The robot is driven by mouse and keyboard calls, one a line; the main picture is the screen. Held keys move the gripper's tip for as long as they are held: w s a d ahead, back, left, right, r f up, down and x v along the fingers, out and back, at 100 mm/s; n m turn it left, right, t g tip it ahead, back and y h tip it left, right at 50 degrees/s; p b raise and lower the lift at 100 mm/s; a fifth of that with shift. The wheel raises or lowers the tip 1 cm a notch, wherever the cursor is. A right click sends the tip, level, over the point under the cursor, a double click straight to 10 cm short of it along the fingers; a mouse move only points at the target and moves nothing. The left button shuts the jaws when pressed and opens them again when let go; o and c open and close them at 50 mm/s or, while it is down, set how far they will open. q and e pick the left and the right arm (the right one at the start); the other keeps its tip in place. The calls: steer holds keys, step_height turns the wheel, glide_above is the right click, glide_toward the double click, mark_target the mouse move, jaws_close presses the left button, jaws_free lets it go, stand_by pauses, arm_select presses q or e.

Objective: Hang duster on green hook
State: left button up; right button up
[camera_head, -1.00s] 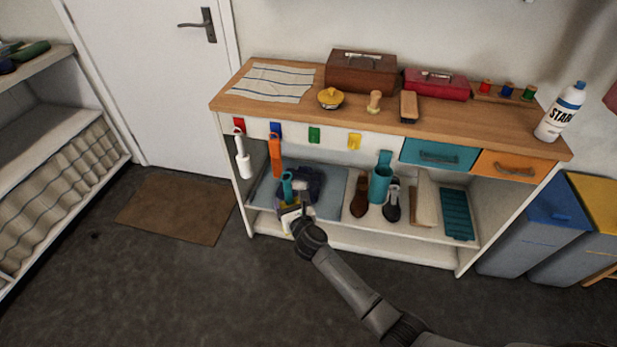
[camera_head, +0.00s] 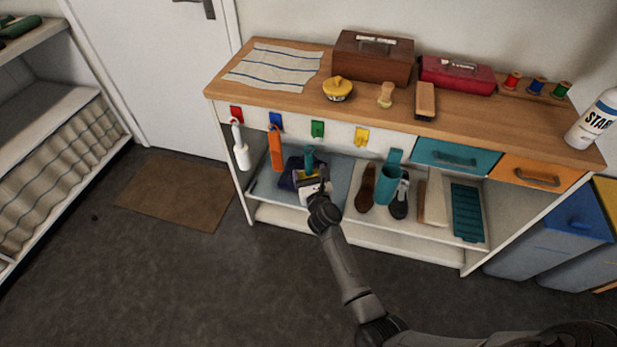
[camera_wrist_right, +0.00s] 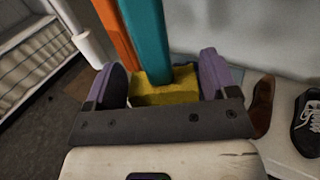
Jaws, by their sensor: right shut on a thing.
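The duster has a teal handle (camera_head: 309,158) and a yellow head. My right gripper (camera_head: 310,180) is shut on it, holding it roughly upright in front of the bench's lower shelf. In the right wrist view the yellow head (camera_wrist_right: 165,88) sits between purple finger pads, and the teal handle (camera_wrist_right: 147,35) rises away from it. The green hook (camera_head: 317,129) is on the white front rail, a little above the handle top. The handle is apart from the hook. The hook is not visible in the wrist view. My left gripper is not in view.
A white tool (camera_head: 241,152) hangs from the red hook, and an orange one (camera_head: 276,150) from the blue hook. The yellow hook (camera_head: 361,137) is empty. The shelf lies below.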

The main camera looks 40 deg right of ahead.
steer(key=w+d+f+b, duration=0.1)
steer(key=w+d+b, duration=0.1)
steer(key=w+d, duration=0.2)
steer(key=shift+w+d+b, duration=0.15)
steer(key=shift+d+b, duration=0.25)
steer(key=shift+d, duration=0.5)
steer(key=shift+d+f, duration=0.1)
stand_by(0.7)
steer(key=o, duration=0.8)
